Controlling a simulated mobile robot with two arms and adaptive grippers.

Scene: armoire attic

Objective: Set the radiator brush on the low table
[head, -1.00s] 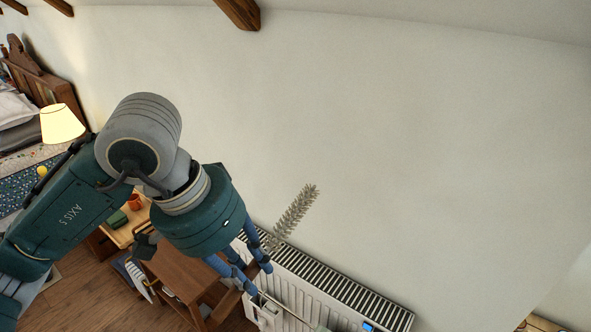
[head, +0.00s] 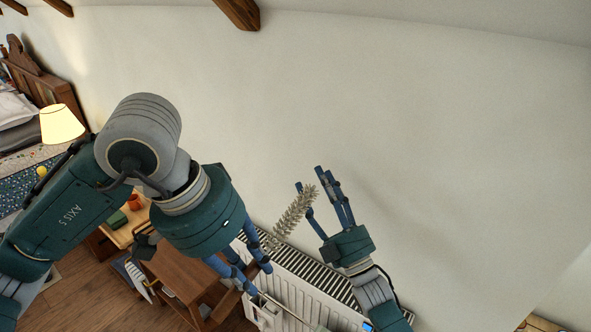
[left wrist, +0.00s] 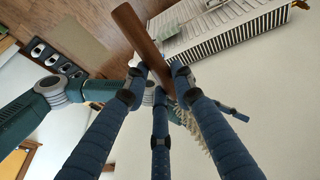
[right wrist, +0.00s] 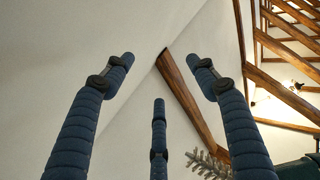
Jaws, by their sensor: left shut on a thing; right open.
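The radiator brush shows grey bristles (head: 293,218) in the head view, pointing up and right in front of the wall. My left gripper (head: 251,262) is shut on it. In the left wrist view the brown wooden handle (left wrist: 140,40) lies between the fingers, with bristles (left wrist: 208,120) on the far side. My right gripper (head: 322,190) is open and empty beside the bristle end. In the right wrist view the bristle tip (right wrist: 206,163) shows at lower right. A brown wooden table (head: 178,268), perhaps the low table, stands below my left arm, partly hidden by it.
A white radiator (head: 300,291) stands along the wall beneath both grippers. A lighter wooden stand (head: 120,238) with a red mug (head: 135,202) and green item is behind my left arm. A lit lamp (head: 61,123) and bed are at far left. The wall above is bare.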

